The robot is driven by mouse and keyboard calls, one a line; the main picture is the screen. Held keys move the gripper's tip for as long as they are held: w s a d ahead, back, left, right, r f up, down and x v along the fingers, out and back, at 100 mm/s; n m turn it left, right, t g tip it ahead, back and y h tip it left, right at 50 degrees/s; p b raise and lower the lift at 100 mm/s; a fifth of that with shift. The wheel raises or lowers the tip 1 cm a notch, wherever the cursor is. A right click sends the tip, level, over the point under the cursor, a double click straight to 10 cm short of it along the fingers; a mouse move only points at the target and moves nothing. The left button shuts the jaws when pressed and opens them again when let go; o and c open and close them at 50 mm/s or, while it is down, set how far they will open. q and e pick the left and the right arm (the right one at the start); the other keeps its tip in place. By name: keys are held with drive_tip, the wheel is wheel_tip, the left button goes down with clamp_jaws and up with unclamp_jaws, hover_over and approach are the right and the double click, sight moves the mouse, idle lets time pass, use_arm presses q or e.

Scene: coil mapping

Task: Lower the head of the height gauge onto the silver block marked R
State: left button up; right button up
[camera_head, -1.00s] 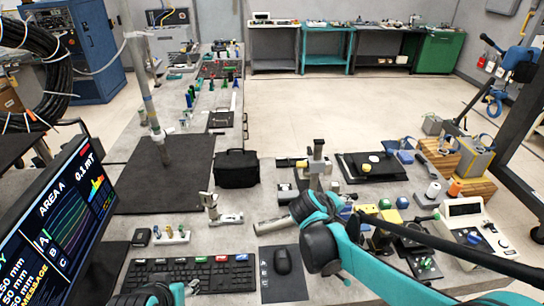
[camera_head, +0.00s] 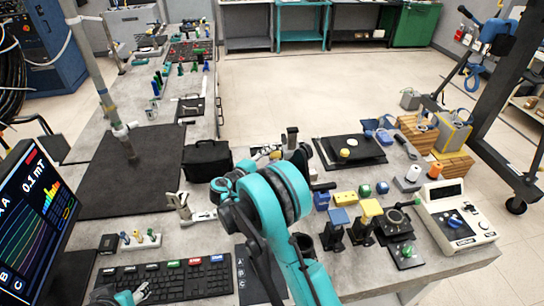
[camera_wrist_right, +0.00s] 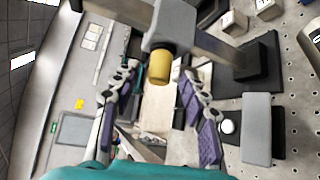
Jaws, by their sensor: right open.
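The height gauge shows in the right wrist view as a grey head (camera_wrist_right: 172,28) with a yellow knob (camera_wrist_right: 160,67) on a metal bar. In the head view the top of its post (camera_head: 291,137) stands behind my right arm, and its lower part is hidden. My right gripper (camera_wrist_right: 159,73) is open, its purple-padded fingers apart on either side of the yellow knob; I cannot tell whether they touch it. Small silver blocks (camera_wrist_right: 234,22) sit at the upper right of the wrist view, but no R is readable. My left gripper (camera_head: 130,297) shows only partly at the bottom left, over the keyboard.
A dark plate (camera_wrist_right: 262,62) and a grey block (camera_wrist_right: 256,118) lie right of the gripper in the wrist view. In the head view, a black bag (camera_head: 207,160), keyboard (camera_head: 165,277), blue-topped stand (camera_head: 338,216) and white console (camera_head: 455,218) surround my right arm.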

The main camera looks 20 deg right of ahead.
drive_tip(key=shift+x, duration=1.35)
clamp_jaws()
wheel_tip(320, 180, down, 4)
drive_tip(key=b, duration=0.3)
unclamp_jaws()
drive_tip(key=shift+a, duration=0.1)
drive_tip(key=v, duration=1.2)
